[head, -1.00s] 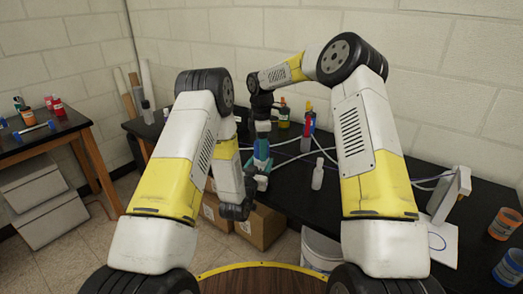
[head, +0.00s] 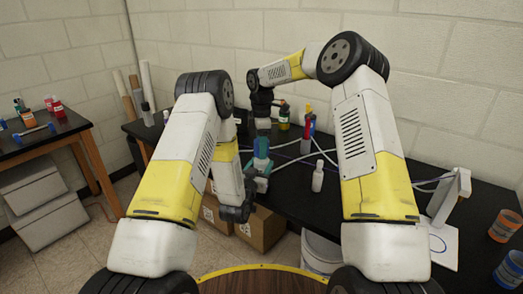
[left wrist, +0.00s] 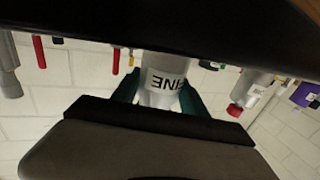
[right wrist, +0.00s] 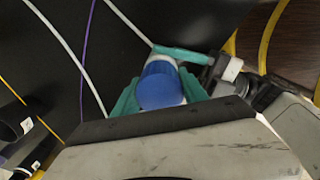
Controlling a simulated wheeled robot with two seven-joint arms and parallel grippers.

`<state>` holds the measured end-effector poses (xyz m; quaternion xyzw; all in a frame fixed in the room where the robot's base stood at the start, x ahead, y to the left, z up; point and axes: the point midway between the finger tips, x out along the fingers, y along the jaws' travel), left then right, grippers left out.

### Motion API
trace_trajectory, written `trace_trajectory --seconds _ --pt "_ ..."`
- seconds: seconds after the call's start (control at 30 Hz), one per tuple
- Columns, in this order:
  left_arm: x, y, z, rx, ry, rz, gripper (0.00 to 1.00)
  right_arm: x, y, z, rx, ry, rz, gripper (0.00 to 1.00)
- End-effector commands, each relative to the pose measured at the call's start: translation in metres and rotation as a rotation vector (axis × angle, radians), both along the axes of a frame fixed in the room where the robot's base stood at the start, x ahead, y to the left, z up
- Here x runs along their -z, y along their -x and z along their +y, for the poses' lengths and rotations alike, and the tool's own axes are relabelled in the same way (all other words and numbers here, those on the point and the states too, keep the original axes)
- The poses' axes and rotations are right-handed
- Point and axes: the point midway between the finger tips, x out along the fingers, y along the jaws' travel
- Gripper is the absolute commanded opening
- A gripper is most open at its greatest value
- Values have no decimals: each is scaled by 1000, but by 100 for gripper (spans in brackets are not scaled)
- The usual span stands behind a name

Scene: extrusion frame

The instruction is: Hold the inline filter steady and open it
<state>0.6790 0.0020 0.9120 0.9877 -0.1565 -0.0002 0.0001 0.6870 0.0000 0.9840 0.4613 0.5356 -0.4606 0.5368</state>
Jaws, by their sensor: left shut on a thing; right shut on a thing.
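The inline filter shows in the left wrist view as a pale cylinder (left wrist: 163,82) with FINE printed on it, upside down in the picture. My left gripper (left wrist: 160,97) is shut on this body, with a teal finger on each side. In the right wrist view the filter's blue ribbed cap (right wrist: 161,88) sits between the teal fingers of my right gripper (right wrist: 160,98), which is shut on it. In the head view both grippers meet above the bench, the right (head: 262,146) above the left (head: 258,166). They hide most of the filter there.
A black bench (head: 300,205) runs along the wall. A white bottle (head: 318,178), coloured bottles (head: 284,117) and pale tubes stand or lie behind and beside the grippers. Orange jars (head: 504,226) and a white stand (head: 452,195) are at the right. Cardboard boxes (head: 262,228) sit below.

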Motion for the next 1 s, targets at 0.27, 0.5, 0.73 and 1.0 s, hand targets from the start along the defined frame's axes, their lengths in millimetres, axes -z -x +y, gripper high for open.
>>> trace_trajectory --seconds 0.27,0.5,0.73,1.0 --pt "0 0 0 -1 0 0 0 -5 0 0 0 -1 -1 2" --pt "0 0 0 -1 0 0 0 -7 0 0 1 -1 -2 2" --pt "0 0 0 -1 0 0 0 -33 0 1 1 0 -3 2" --pt "0 0 0 0 0 0 0 -45 0 0 0 0 0 2"
